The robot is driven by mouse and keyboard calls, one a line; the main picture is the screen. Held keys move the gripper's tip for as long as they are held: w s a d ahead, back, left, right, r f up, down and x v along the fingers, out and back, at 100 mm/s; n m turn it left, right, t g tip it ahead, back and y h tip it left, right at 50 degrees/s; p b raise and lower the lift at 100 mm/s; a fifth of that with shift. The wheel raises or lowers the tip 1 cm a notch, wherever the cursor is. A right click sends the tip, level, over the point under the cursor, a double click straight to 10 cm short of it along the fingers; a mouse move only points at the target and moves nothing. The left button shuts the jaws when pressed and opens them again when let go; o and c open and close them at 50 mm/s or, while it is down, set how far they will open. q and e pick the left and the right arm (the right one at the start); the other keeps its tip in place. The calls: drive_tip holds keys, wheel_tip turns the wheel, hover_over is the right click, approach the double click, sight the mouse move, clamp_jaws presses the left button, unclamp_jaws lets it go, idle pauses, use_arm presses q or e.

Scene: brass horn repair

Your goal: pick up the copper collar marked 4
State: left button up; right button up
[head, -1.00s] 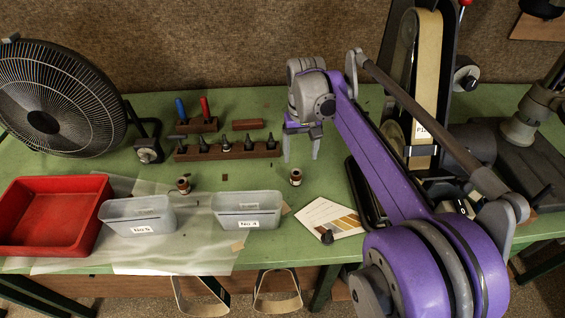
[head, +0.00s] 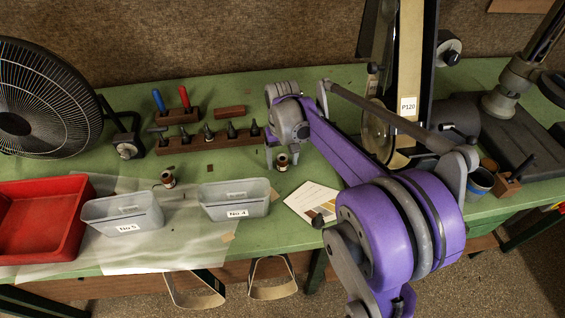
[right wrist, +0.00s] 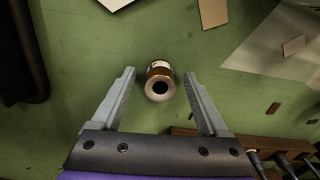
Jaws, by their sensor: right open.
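A small copper collar (head: 282,163) with a pale label stands on the green bench right of the No 4 bin; its number cannot be read. In the right wrist view this collar (right wrist: 160,82) shows between my finger lines, its round hole facing the camera. My right gripper (head: 282,155) is open and empty, close to the collar, fingers pointing down at the bench. Its fingers (right wrist: 160,72) look apart from the collar on both sides; the height gap is hard to judge. A second copper collar (head: 168,179) stands further left. My left gripper is not in view.
Grey bins No 4 (head: 236,200) and No 5 (head: 122,214) and a red tray (head: 38,220) line the front left. A wooden tool rack (head: 185,145) stands behind. A colour card (head: 312,201) lies at right, near the belt sander (head: 405,80).

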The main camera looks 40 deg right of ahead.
drive_tip(key=shift+f, duration=0.15)
drive_tip(key=shift+c, duration=0.2)
clamp_jaws()
